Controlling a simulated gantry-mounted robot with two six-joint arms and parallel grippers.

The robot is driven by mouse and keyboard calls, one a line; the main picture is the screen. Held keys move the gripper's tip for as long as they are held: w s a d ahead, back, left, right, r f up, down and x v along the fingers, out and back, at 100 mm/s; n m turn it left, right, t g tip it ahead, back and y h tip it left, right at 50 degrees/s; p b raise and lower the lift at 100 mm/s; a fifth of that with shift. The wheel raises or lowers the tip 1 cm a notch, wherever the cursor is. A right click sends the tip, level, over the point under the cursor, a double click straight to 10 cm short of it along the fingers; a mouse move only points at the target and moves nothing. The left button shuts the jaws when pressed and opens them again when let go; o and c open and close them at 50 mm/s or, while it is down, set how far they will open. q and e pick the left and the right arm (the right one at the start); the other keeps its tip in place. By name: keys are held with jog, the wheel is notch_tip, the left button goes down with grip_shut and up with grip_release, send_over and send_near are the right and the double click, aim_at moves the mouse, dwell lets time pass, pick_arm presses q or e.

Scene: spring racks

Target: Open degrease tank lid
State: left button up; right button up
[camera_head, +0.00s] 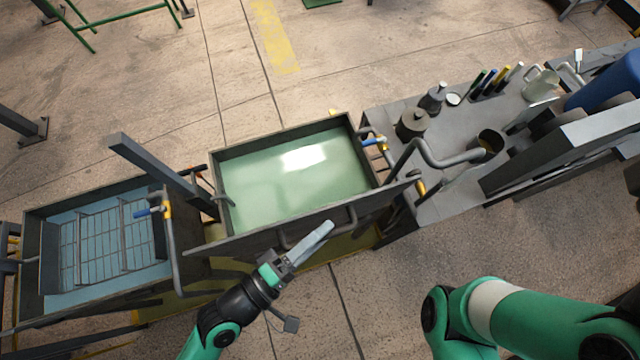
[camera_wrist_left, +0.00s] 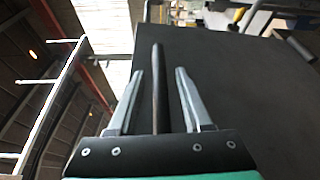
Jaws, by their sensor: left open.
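A tank of pale green liquid (camera_head: 240,150) stands open in the middle of the head view. Its dark grey lid (camera_head: 232,245) stands edge-up along the near side, seen almost edge-on, with a bar handle (camera_head: 351,217) on its near face. In the left wrist view the lid (camera_wrist_left: 235,95) is a broad dark panel. My left gripper (camera_head: 326,230) is at the near side of the lid. In the left wrist view its open fingers (camera_wrist_left: 160,72) lie on either side of a dark bar (camera_wrist_left: 158,95), apparently the handle, with gaps showing. My right gripper is out of view.
At left is a tank of blue liquid with a wire basket (camera_head: 105,240). At right, a grey bench (camera_head: 385,108) carries pots, bottles and coloured-handled tools. A bent pipe (camera_head: 430,155) and blue-handled valve (camera_head: 372,141) sit by the tank's right side. Floor is bare in front.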

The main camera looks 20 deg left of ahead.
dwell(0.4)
pick_arm(q)
jog(key=shift+s+a+f+b, duration=0.15)
jog(key=shift+s+a+b, duration=0.1)
jog(key=shift+s+b, duration=0.05)
jog(key=b+v, duration=0.2)
jog(key=v, duration=0.8)
jog(key=shift+s+a+r, duration=0.2)
jog(key=shift+s+r, duration=0.05)
jog(key=shift+s, duration=0.1)
